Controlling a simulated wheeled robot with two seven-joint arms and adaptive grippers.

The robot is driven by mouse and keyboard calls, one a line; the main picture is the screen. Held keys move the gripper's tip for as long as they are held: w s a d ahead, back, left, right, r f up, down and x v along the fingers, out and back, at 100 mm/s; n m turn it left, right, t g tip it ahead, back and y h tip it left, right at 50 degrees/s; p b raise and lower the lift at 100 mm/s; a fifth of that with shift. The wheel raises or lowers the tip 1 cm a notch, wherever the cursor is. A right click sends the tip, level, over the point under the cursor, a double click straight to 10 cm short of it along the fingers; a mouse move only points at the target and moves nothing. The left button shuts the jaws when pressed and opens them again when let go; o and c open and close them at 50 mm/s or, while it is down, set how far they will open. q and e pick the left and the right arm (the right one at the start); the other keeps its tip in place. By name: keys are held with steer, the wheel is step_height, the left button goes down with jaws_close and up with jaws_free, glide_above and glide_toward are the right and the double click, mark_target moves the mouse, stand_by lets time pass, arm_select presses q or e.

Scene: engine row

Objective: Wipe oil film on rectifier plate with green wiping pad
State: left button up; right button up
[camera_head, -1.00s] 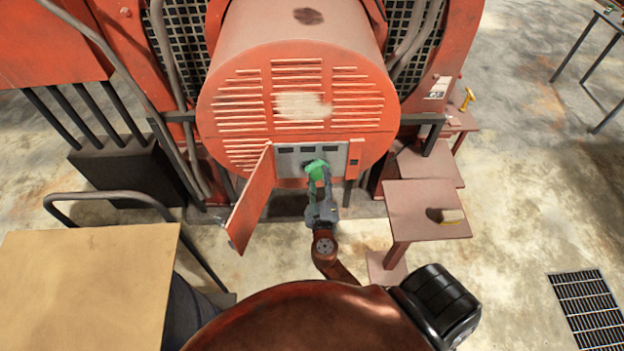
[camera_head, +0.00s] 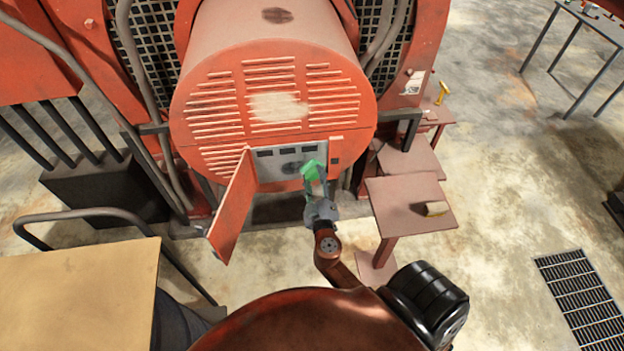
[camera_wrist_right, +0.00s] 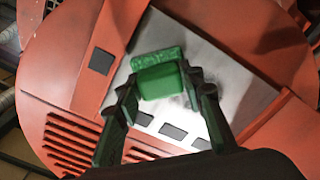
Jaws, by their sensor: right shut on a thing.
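The rectifier plate (camera_head: 268,181) is a light grey panel low on the round orange housing, behind an open orange door. A darker smudge (camera_head: 291,166) shows on it; I cannot tell how far the oil film reaches. My right gripper (camera_head: 316,184) is shut on the green wiping pad (camera_head: 311,170), at the plate's right part. In the right wrist view the pad (camera_wrist_right: 160,76) sits between the fingers, in front of the grey plate (camera_wrist_right: 222,75). I cannot tell whether the pad touches the plate. My left gripper is not in view.
The open door (camera_head: 233,208) hangs to the left of the plate. A brown stand (camera_head: 400,195) with a small tan object (camera_head: 436,208) is at the right. A tan tabletop (camera_head: 75,295) is at the lower left. A floor grate (camera_head: 580,300) lies at the right.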

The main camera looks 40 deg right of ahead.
mark_target(301, 171)
steer(key=shift+w+a+b, duration=0.3)
steer(key=shift+w+a, duration=0.25)
steer(key=shift+a, duration=0.25)
steer(key=shift+w+a+b, duration=0.25)
steer(key=shift+w+a, duration=0.25)
steer(key=shift+a, duration=0.3)
steer(key=shift+w+a+b, duration=0.35)
steer(key=shift+w+a, duration=0.05)
steer(key=shift+a, duration=0.35)
steer(key=shift+w+a+b, duration=0.3)
steer(key=shift+w+a, duration=0.1)
steer(key=shift+a, duration=0.3)
steer(key=shift+w+a+b, duration=0.4)
steer(key=shift+w+a, duration=0.1)
steer(key=shift+a, duration=0.25)
steer(key=shift+w+a+b, duration=0.35)
steer(key=shift+w+a, duration=0.1)
steer(key=shift+a, duration=0.25)
steer(key=shift+s+d+r, duration=0.1)
steer(key=shift+s+d, duration=0.4)
steer(key=shift+d, duration=0.3)
steer(key=shift+s+d, duration=0.45)
steer(key=shift+d, duration=0.35)
steer(key=shift+s+d, duration=0.6)
steer(key=shift+d, duration=0.35)
steer(key=shift+s+d, duration=0.65)
steer(key=shift+d, duration=0.3)
steer(key=shift+s+d, duration=0.6)
steer(key=shift+d, duration=0.45)
